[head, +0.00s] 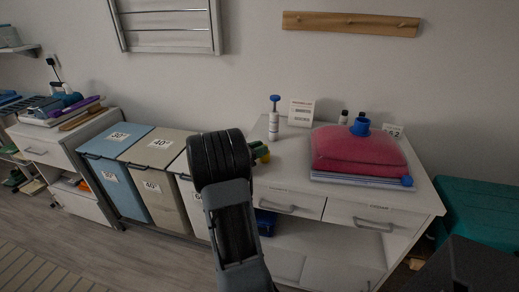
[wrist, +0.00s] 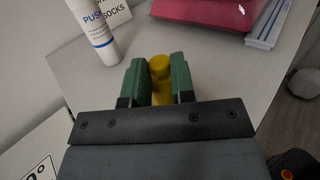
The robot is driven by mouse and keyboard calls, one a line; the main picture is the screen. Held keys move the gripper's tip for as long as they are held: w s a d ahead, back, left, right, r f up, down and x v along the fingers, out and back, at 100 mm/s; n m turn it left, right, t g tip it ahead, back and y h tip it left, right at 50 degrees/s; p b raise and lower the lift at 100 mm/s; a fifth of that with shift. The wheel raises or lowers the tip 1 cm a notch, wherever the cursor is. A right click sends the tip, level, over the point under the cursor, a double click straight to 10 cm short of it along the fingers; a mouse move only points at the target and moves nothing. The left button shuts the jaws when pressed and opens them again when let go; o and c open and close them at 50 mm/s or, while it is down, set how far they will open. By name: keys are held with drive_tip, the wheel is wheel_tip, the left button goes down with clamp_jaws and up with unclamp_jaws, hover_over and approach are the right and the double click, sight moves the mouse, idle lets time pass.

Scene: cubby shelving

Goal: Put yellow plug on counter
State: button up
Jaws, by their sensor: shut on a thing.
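The yellow plug (wrist: 161,75) is between the green fingers of my gripper (wrist: 160,82) in the wrist view. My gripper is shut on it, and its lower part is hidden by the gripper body. The white counter (wrist: 230,70) lies behind and below the plug. In the head view, my gripper (head: 261,152) is at the left end of the counter (head: 290,166), partly hidden behind my arm. I cannot tell whether the plug touches the counter top.
A white bottle with a blue top (head: 274,118) stands near the gripper; it also shows in the wrist view (wrist: 97,35). Lidded bins (head: 120,150) stand left. Bare counter lies between bottle and stack.

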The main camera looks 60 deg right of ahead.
drive_tip(key=o, duration=0.9)
drive_tip(key=shift+f, duration=0.15)
drive_tip(key=shift+r, duration=0.3)
drive_tip(key=v, duration=1.2)
drive_tip(key=shift+f, duration=0.15)
drive_tip(key=s+a+f+m+t+y, duration=0.1)
drive_tip(key=a+m+t+y, duration=0.3)
drive_tip(key=a, duration=0.6)
drive_tip(key=s+a+m+t+y, duration=0.3)
drive_tip(key=a+y, duration=0.3)
drive_tip(key=a, duration=0.5)
drive_tip(key=s+a+f+m+t+y, duration=0.1)
drive_tip(key=a+m+t+y, duration=0.3)
drive_tip(key=a, duration=0.7)
drive_tip(key=shift+s+f+m+t+y, duration=0.15)
drive_tip(key=shift+s+f+m+y, duration=0.05)
drive_tip(key=shift+s+m+y, duration=0.3)
drive_tip(key=shift+s+f+m+t+y, duration=0.15)
drive_tip(key=shift+s+m+y, duration=0.25)
drive_tip(key=shift+y, duration=0.2)
